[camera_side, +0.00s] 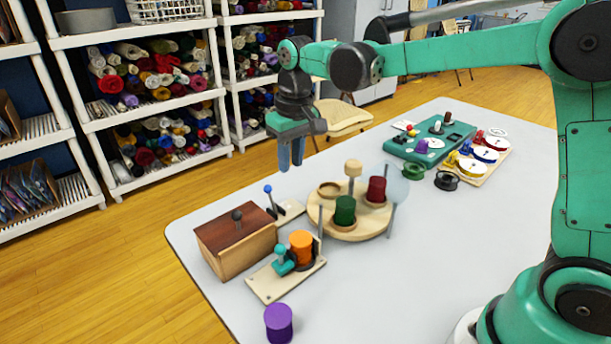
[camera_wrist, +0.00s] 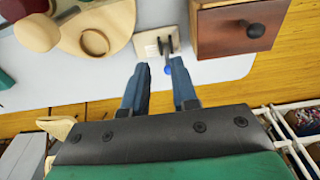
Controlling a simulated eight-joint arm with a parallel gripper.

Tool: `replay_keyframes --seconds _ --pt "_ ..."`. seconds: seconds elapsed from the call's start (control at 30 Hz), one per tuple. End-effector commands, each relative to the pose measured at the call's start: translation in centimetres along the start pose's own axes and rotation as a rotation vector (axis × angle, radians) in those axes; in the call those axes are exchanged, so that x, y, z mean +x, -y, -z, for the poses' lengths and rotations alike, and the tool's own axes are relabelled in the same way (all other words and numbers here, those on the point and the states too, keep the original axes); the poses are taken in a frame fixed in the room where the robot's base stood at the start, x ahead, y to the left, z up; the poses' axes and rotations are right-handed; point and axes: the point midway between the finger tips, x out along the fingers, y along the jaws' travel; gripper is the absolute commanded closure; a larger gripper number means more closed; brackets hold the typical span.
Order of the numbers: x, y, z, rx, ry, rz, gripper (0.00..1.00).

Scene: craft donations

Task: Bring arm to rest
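My gripper (camera_side: 291,167) hangs in the air beyond the far left edge of the table, fingers pointing down. In the wrist view its two blue fingers (camera_wrist: 158,64) stand apart with nothing between them. Past the fingertips, a small plate carries a lever with a blue ball (camera_wrist: 168,69). The lever's blue ball also shows in the side view (camera_side: 268,188), below and left of the fingers. The fingers look clear of every object.
A wooden box with a dark knob (camera_side: 236,240) stands at the table's left. Beside it are a round wooden stand (camera_side: 352,229) with green and red cylinders, and an orange cylinder (camera_side: 301,248). A purple cylinder (camera_side: 279,324) stands in front. A teal tray (camera_side: 400,149) lies farther back.

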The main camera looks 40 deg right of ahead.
Motion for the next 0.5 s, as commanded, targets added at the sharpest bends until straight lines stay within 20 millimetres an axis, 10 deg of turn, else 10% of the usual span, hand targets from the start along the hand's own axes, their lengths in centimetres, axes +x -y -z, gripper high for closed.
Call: replay_keyframes --seconds 0.5 --pt "-2.6 -1.7 -10.9 0.0 -0.417 0.0 0.76"
